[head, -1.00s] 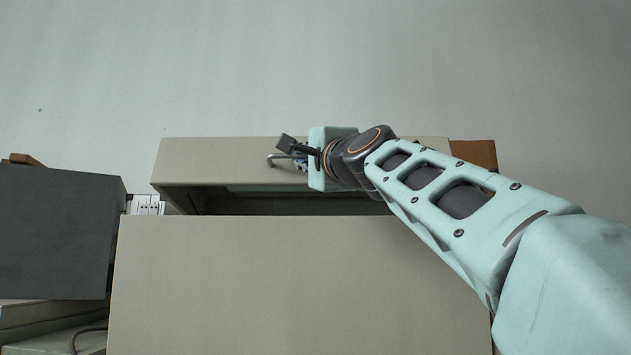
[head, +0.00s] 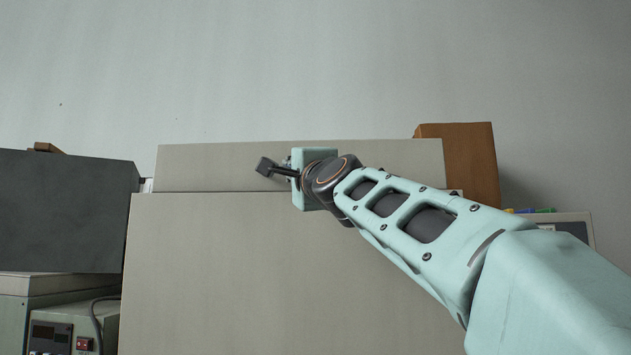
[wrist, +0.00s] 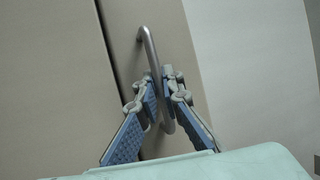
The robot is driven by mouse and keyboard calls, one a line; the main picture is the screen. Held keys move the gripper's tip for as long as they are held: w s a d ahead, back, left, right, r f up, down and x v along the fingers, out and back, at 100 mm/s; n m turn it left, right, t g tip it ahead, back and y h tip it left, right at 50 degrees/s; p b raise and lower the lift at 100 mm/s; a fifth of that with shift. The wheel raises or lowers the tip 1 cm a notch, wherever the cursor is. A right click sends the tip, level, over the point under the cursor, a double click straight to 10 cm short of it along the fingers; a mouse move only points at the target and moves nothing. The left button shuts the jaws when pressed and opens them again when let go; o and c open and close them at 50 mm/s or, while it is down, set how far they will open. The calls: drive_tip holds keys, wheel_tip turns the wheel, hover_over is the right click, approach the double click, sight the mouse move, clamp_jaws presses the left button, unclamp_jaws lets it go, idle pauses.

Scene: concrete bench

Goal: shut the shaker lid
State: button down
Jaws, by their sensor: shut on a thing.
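The shaker (head: 300,275) is a large beige box in the middle of the head view. Its lid (head: 215,167) is the beige strip above the front panel and carries the handle. No opening shows between lid and front panel in the head view; the wrist view shows a narrow dark seam beside the lid (wrist: 125,20). My gripper (wrist: 160,85) is shut on the lid's grey bar handle (wrist: 148,45), with one finger on each side of it. In the head view the handle and fingertips are mostly hidden by my wrist.
A dark grey box (head: 60,212) stands at the left, above equipment with a small control panel (head: 60,338). A brown wooden block (head: 465,160) is behind at the right, near a grey device (head: 570,226) with coloured items. The wall above is clear.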

drive_tip(key=shift+w+a+f, duration=0.1)
drive_tip(key=shift+a+f, duration=0.1)
drive_tip(key=shift+f, duration=0.45)
drive_tip(key=c, duration=2.3)
unclamp_jaws()
drive_tip(key=shift+d+r, duration=0.1)
drive_tip(key=shift+c, duration=0.2)
drive_tip(key=shift+r, duration=0.15)
